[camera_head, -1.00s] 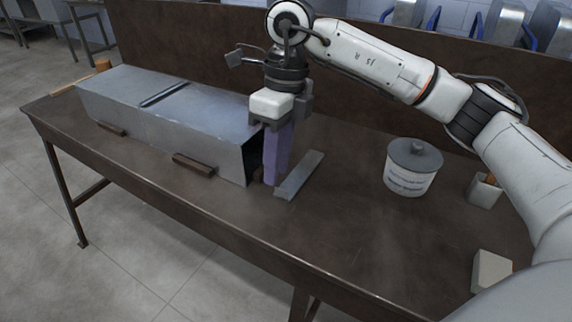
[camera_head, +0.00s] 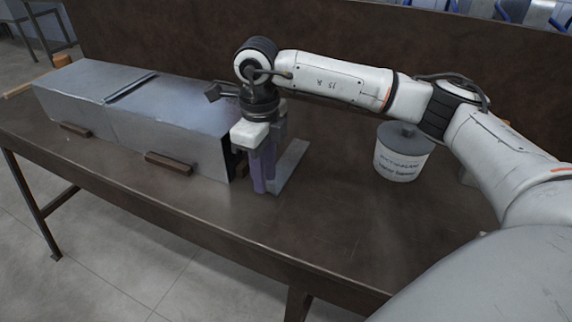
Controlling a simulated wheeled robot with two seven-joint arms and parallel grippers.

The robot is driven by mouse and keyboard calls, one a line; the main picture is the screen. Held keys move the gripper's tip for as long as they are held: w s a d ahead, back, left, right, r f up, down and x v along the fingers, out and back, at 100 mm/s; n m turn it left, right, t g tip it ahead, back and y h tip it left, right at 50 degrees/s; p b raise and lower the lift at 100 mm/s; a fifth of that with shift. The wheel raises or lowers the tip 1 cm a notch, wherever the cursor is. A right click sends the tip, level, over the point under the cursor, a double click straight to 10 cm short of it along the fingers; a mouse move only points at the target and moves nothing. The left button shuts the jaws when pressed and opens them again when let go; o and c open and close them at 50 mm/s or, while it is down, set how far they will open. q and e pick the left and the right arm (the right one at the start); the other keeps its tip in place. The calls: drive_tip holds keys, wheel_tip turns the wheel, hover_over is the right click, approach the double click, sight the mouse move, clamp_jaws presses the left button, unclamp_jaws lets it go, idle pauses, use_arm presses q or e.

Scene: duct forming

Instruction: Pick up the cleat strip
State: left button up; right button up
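A flat grey metal strip (camera_head: 292,162), which looks like the cleat strip, lies on the dark workbench just right of the duct's open end. My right gripper (camera_head: 264,190) points down beside it, its purple fingers low over the bench and covering part of the strip's left side. I cannot tell whether the fingers touch the strip or how wide they stand apart. My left gripper is not in view.
The long sheet-metal duct (camera_head: 170,125) has a raised strip (camera_head: 130,87) across its top. Wooden blocks (camera_head: 169,163) sit along its front. A lidded white tub (camera_head: 402,160) stands to the right. The bench (camera_head: 330,230) is clear in front.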

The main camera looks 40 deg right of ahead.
drive_tip(key=shift+f, duration=0.4)
clamp_jaws()
drive_tip(key=shift+r, duration=0.15)
